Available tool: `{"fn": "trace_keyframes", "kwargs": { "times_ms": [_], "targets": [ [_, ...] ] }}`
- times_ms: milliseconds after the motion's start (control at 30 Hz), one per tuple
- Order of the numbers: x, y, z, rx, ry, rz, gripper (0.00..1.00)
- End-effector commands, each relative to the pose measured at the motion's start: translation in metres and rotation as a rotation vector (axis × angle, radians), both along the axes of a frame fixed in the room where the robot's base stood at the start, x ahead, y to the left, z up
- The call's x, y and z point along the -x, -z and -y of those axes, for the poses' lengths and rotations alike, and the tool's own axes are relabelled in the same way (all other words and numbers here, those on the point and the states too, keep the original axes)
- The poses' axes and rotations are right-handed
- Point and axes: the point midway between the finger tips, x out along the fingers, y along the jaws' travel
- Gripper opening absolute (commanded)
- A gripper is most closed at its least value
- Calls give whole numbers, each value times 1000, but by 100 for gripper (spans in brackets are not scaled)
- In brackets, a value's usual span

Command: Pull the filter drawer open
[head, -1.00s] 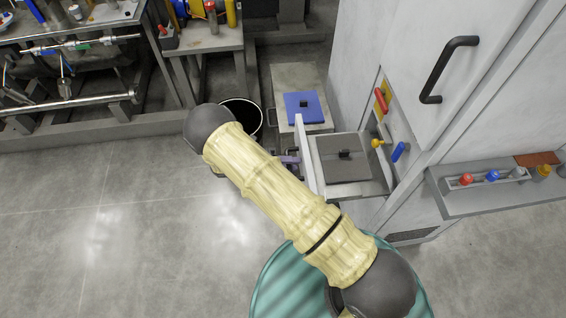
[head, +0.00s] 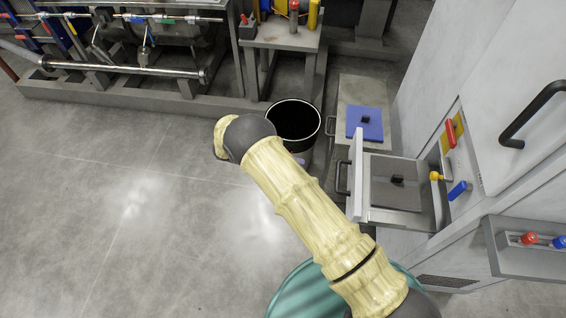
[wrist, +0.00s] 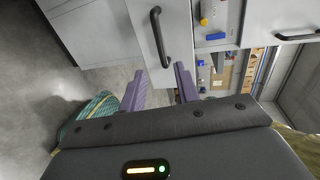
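The drawer (head: 357,190) stands pulled out from the white cabinet in the head view, with a grey square lidded piece (head: 400,196) inside. Its dark bar handle (head: 342,178) is on the white front, and also shows in the wrist view (wrist: 158,35). My gripper (wrist: 160,72) is open, its two purple fingers spread apart, with the handle just ahead of the fingertips and between them in that view. Nothing is held. In the head view my arm hides most of the gripper; only a bit of purple shows, left of the handle and apart from it.
A black round bin (head: 294,122) stands left of the drawer. A low box with a blue lid (head: 365,122) is behind it. Red, yellow and blue knobs (head: 458,190) sit on the cabinet. A teal round object (head: 300,290) is at the bottom. The floor at left is clear.

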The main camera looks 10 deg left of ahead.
Motion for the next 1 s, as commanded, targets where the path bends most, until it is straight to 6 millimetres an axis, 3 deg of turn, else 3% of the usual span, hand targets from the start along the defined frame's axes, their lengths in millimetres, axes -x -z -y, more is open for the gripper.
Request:
{"fn": "trace_keyframes", "kwargs": {
  "times_ms": [100,300,833,1000],
  "targets": [
    [1,-1,-18,-1,-2,1,32],
    [2,-6,-30,-1,0,-1,32],
    [2,-6,-29,-1,1,1,32],
    [-5,-15,-16,-61,52,56,32]
  ]
}}
